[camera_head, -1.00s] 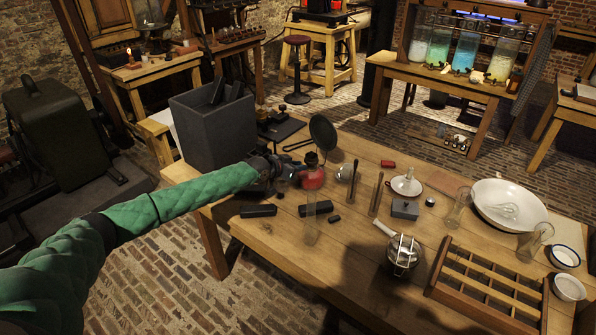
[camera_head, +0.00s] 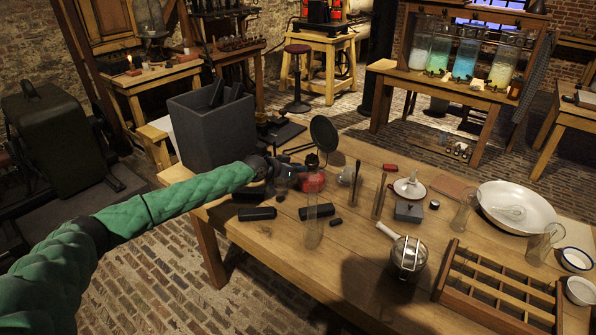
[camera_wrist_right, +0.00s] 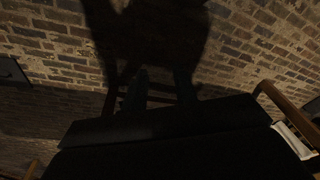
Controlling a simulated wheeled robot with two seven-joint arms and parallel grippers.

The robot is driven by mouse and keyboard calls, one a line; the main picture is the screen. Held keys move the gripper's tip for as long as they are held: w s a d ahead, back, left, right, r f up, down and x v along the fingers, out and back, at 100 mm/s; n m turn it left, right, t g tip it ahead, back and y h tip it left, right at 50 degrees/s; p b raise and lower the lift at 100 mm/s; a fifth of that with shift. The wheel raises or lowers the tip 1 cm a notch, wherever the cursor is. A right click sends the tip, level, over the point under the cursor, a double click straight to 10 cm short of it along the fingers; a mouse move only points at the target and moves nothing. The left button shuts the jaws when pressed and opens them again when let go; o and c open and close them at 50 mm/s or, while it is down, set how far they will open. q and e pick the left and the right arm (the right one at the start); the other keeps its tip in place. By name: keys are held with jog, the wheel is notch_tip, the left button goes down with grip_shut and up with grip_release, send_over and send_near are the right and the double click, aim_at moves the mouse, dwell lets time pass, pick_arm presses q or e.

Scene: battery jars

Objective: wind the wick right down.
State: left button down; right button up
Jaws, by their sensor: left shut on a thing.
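A small red lamp (camera_head: 313,182) with a dark top stands near the left end of the wooden table in the head view. My left gripper (camera_head: 287,178) reaches in from the left at the lamp's side and is shut on a small part there. The fingers hide that part, and the wick itself is too small to make out. A clear glass cylinder (camera_head: 313,230) stands upright on the table in front of the lamp. My right gripper does not show in the head view. The right wrist view is too dark to tell its fingers from shadows.
A round dark disc (camera_head: 324,133) stands just behind the lamp. A grey bin (camera_head: 213,133) is at the table's back left. Black blocks (camera_head: 258,213) lie in front of my left gripper. A metal lantern (camera_head: 408,255), a wooden rack (camera_head: 452,262) and a white basin (camera_head: 540,222) are farther right.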

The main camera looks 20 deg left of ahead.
pick_arm(q)
jog(key=c, duration=1.3)
grip_release()
jog(key=b+v, duration=0.2)
jog(key=v, duration=0.6)
pick_arm(e)
notch_tip(320, 180, up, 9)
jog(key=shift+s, duration=0.3)
jog(key=shift+a, duration=0.1)
